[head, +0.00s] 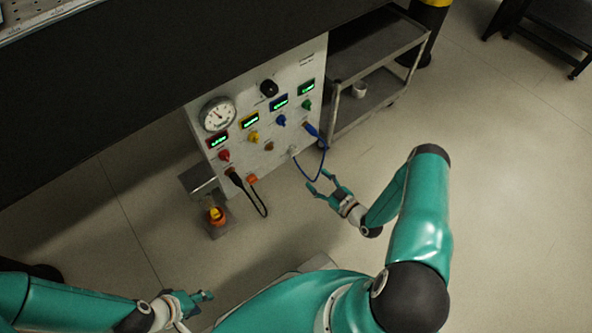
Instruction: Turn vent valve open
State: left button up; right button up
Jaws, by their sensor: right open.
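A pale control panel (310,62) stands under the dark bench. It carries a red knob (224,155), a yellow knob (253,137), a blue knob (281,120) and a green knob (307,104), each below a small lit display. A black round knob (269,88) sits higher up. Labels are too small to read, so I cannot tell which is the vent valve or its setting. My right gripper (319,183) is open and empty, in front of the panel's lower right, apart from it. My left gripper (205,300) is low at the front, away from the panel; its fingers are unclear.
A round gauge (217,114) is at the panel's upper left. A blue cable (323,160) and a black cable (264,204) loop out from the panel. A grey cart (381,92) stands at right. An orange-yellow item (216,215) stands at lower left. Right floor is clear.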

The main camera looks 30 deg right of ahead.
notch_tip(320, 180, down, 4)
jog(key=s+d+t+b, duration=0.2)
pick_arm(q)
notch_tip(320, 180, down, 10)
jog(key=b, duration=0.5)
jog(key=shift+r+b, duration=0.15)
jog(key=shift+b, duration=0.25)
pick_arm(e)
jog(key=w+a, duration=0.1)
jog(key=w, duration=1.5)
jog(key=shift+a+r+n+h, duration=0.15)
jog(key=shift+r+n+h, duration=0.15)
jog(key=shift+w, duration=0.1)
jog(key=c, duration=1.2)
jog(key=shift+o, duration=0.2)
